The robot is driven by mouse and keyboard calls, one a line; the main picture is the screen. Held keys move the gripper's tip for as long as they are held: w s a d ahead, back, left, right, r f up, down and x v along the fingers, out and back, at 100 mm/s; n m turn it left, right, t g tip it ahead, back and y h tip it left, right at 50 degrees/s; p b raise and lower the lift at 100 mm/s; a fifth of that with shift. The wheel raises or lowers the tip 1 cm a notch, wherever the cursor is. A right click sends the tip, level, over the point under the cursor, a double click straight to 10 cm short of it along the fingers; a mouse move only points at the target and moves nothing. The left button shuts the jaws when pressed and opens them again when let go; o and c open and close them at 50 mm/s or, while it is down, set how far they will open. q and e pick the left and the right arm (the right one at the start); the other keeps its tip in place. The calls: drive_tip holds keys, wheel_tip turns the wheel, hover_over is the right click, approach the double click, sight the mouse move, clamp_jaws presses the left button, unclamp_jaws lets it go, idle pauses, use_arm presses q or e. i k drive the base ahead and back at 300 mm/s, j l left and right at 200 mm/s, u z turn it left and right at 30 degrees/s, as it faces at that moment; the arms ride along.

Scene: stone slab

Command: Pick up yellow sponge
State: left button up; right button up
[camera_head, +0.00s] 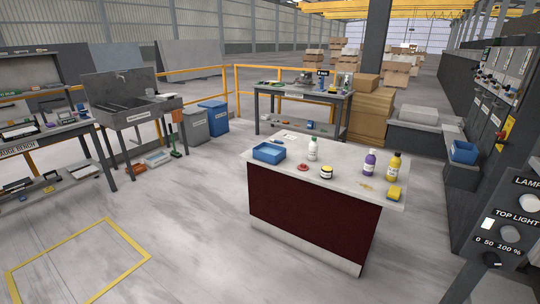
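The yellow sponge (394,194) lies near the right end of the stone slab top (342,189) of a counter with a dark red front. A yellow stain or spill (366,186) marks the slab just left of it. A yellow bottle (393,167) and a purple bottle (370,162) stand upright behind the sponge. Neither of my grippers is in view, and nothing touches the sponge from above.
A blue tray (269,152), a white bottle (312,149), a red round item (302,167) and a small jar (326,173) also sit on the slab. A control panel (505,230) stands at the right front. Open floor (190,230) lies left of the counter.

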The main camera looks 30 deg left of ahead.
sight(394, 194)
drive_tip(key=i+z, duration=0.1)
drive_tip(key=z, duration=0.55)
drive_tip(key=i+j+z, duration=0.35)
drive_tip(key=j, duration=0.25)
drive_tip(key=i+j+z, duration=0.15)
drive_tip(key=j, duration=0.2)
drive_tip(key=i+j+z, duration=0.15)
drive_tip(key=j, duration=0.15)
drive_tip(key=i+j+z, duration=0.2)
drive_tip(key=j, duration=0.2)
drive_tip(key=j+z, duration=0.15)
drive_tip(key=j, duration=0.2)
